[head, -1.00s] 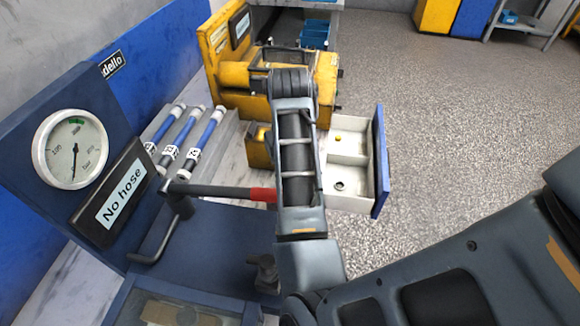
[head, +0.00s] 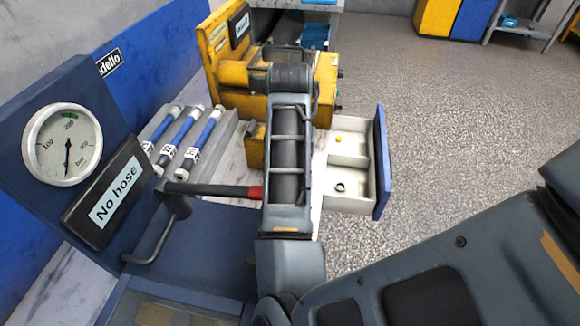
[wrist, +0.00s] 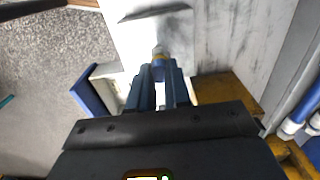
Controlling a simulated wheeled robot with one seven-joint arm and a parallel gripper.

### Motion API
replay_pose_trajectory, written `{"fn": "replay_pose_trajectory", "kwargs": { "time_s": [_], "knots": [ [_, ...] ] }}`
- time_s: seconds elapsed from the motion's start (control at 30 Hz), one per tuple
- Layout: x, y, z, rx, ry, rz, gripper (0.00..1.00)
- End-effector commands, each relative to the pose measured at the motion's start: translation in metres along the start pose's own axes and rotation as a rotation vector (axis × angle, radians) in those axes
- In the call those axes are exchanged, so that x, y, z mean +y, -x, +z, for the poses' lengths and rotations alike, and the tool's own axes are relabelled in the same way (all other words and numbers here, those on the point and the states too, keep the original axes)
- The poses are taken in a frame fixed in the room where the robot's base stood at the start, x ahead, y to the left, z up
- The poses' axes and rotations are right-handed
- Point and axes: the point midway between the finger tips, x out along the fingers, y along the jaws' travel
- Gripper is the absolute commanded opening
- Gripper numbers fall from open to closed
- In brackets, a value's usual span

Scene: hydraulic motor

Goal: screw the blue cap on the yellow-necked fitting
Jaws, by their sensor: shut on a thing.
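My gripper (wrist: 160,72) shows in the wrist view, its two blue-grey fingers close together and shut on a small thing. I take it to be the blue cap, but the fingers hide most of it and its colour blends with theirs. Right at the fingertips is a small grey round piece with a yellow band (wrist: 159,56), which looks like the yellow-necked fitting. I cannot tell whether cap and fitting touch or are threaded. In the head view my arm hides the gripper, the cap and the fitting.
An open drawer (head: 373,190) holds a small yellow item (head: 338,138) and a dark ring (head: 340,187). A yellow machine (head: 230,70) stands behind it. Blue-and-white hoses (head: 190,140) lie left of my arm, near a gauge panel (head: 68,145) and a red-gripped lever (head: 215,189).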

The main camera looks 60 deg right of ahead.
Motion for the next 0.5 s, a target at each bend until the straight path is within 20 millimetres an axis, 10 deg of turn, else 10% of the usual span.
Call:
{"fn": "replay_pose_trajectory", "kwargs": {
  "time_s": [0.5],
  "knots": [
    [0.0001, -0.0014, 0.0, -0.001, -0.37, -0.001, 0.0]
  ]
}}
